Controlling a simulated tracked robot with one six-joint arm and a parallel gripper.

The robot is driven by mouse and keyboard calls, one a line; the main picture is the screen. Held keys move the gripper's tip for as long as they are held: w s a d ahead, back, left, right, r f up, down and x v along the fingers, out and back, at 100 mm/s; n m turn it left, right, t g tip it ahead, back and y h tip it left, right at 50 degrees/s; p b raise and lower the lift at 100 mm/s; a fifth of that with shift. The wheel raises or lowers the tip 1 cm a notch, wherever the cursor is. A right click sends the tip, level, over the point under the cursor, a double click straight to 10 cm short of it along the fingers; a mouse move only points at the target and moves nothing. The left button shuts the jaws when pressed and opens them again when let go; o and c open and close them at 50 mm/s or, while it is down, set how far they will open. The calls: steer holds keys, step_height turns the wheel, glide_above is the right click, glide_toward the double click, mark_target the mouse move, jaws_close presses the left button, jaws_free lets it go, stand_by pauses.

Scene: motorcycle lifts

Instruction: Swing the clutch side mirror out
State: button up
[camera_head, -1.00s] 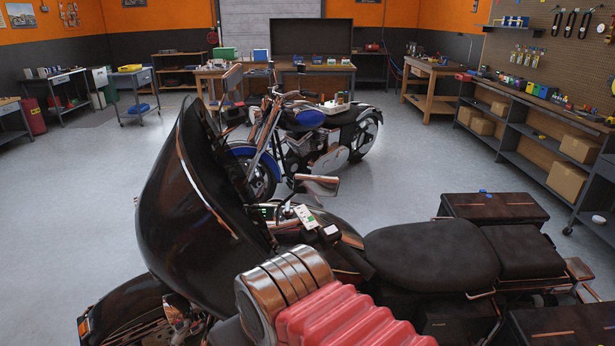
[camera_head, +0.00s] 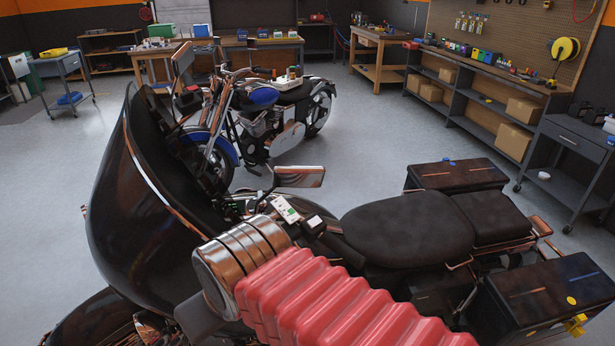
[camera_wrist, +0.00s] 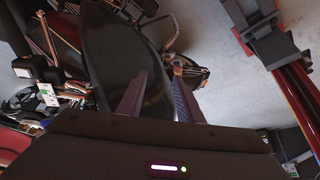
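A black motorcycle with a large dark fairing (camera_head: 120,190) stands in front, facing left. A chrome mirror (camera_head: 300,177) on a thin stalk sticks out to the right behind the fairing, above the handlebar controls. I cannot tell whether this is the clutch side mirror. No mirror is clear in the wrist view. There, my gripper (camera_wrist: 159,80) has its two fingers apart, with nothing clearly held. A dark curved panel (camera_wrist: 112,55), likely the fairing, lies beyond the fingers, contact unclear. In the head view my gripper is not visible, and a red ribbed part covers the motorcycle's near side.
A second, blue motorcycle (camera_head: 262,97) stands behind. The black seat (camera_head: 405,230) and side cases (camera_head: 455,174) extend right. A grey cart (camera_head: 575,155), shelving and a wooden bench (camera_head: 375,60) line the right and back. Grey floor is open between.

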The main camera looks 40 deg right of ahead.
steer(key=shift+r, duration=0.1)
step_height(320, 180, up, 22)
steer(key=n+g+h, duration=0.2)
steer(key=n+h, duration=0.1)
steer(key=n, duration=0.7)
glide_above(309, 187)
steer(key=s+a, duration=0.3)
steer(key=s, duration=0.1)
steer(key=shift+w, duration=0.1)
steer(key=shift+f, duration=0.2)
steer(key=x, duration=1.3)
steer(key=shift+a+f, duration=0.1)
steer(key=shift+f, duration=0.35)
steer(key=shift+c, duration=0.6)
jaws_close()
